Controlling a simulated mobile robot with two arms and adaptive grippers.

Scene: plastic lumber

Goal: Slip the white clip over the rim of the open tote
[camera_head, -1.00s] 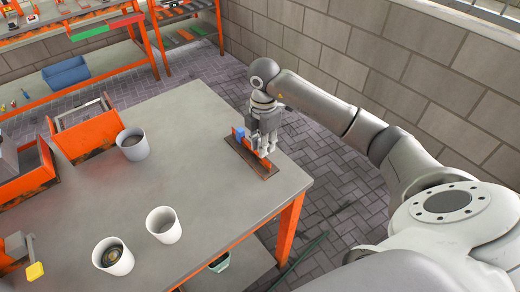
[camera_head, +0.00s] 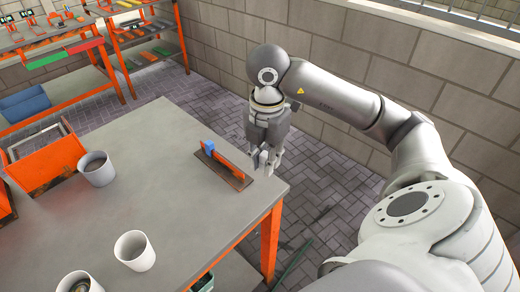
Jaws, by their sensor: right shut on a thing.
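My right gripper (camera_head: 263,162) is at the table's far right corner, just right of the rack. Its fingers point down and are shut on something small. The white clip is hard to make out from the pale fingertips. The orange rack (camera_head: 224,165) lies on the table with a blue clip (camera_head: 208,147) on its rail. An open orange tote (camera_head: 48,165) stands at the table's left, well away from the gripper. Part of another orange container (camera_head: 4,204) shows at the left edge. My left gripper is out of view.
Grey-white cups stand on the table: one (camera_head: 97,169) beside the tote, one (camera_head: 135,250) near the front, and one (camera_head: 80,283) at the bottom edge. The table (camera_head: 170,195) is bare between the cups and the rack. Shelves (camera_head: 150,55) and a block wall stand behind.

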